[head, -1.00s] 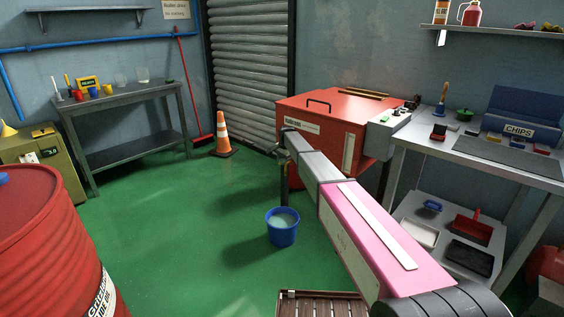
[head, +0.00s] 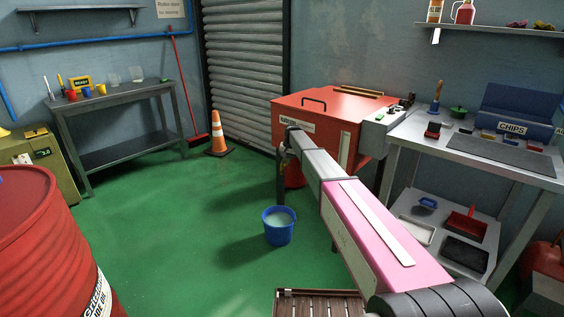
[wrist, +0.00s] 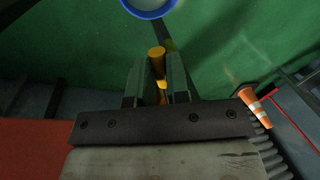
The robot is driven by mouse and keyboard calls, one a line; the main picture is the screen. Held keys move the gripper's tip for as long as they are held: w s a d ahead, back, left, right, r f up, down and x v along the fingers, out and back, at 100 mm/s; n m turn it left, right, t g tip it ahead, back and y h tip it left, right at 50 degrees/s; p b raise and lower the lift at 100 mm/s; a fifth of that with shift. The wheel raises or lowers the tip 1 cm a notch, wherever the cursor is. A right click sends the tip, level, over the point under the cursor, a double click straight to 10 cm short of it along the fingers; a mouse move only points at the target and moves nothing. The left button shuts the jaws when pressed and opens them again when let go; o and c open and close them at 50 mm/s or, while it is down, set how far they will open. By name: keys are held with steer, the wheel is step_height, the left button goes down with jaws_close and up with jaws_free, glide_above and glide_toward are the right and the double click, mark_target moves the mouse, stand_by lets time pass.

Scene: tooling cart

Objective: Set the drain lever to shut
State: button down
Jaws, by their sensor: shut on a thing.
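My gripper (wrist: 157,62) is shut on a yellow piece, which I take to be the drain lever (wrist: 157,53). Its rounded end sticks out past the fingertips in the wrist view. In the head view my gripper (head: 286,157) is small and dark at the left front of the red washer cabinet (head: 300,107). The lever cannot be made out there, and I cannot tell its setting. The blue bucket (head: 278,227), holding pale liquid, stands on the floor below my gripper. Its rim also shows at the top of the wrist view (wrist: 149,14).
A traffic cone (head: 217,137) stands by the roller shutter. A grey bench (head: 118,106) with cups is at the back left, and a red drum (head: 40,235) at the front left. A white-topped workbench (head: 470,153) is at the right. The green floor between is clear.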

steer(key=shift+w+d+n+g, duration=0.1)
steer(key=shift+d+n+g, duration=0.1)
steer(key=shift+d+n, duration=0.65)
steer(key=shift+w+d+n+g, duration=0.15)
steer(key=shift+d+n, duration=0.35)
steer(key=shift+n, duration=0.55)
steer(key=c, duration=1.1)
jaws_free()
steer(key=s+a+r, duration=0.8)
steer(key=r, duration=0.3)
steer(key=shift+a, duration=0.25)
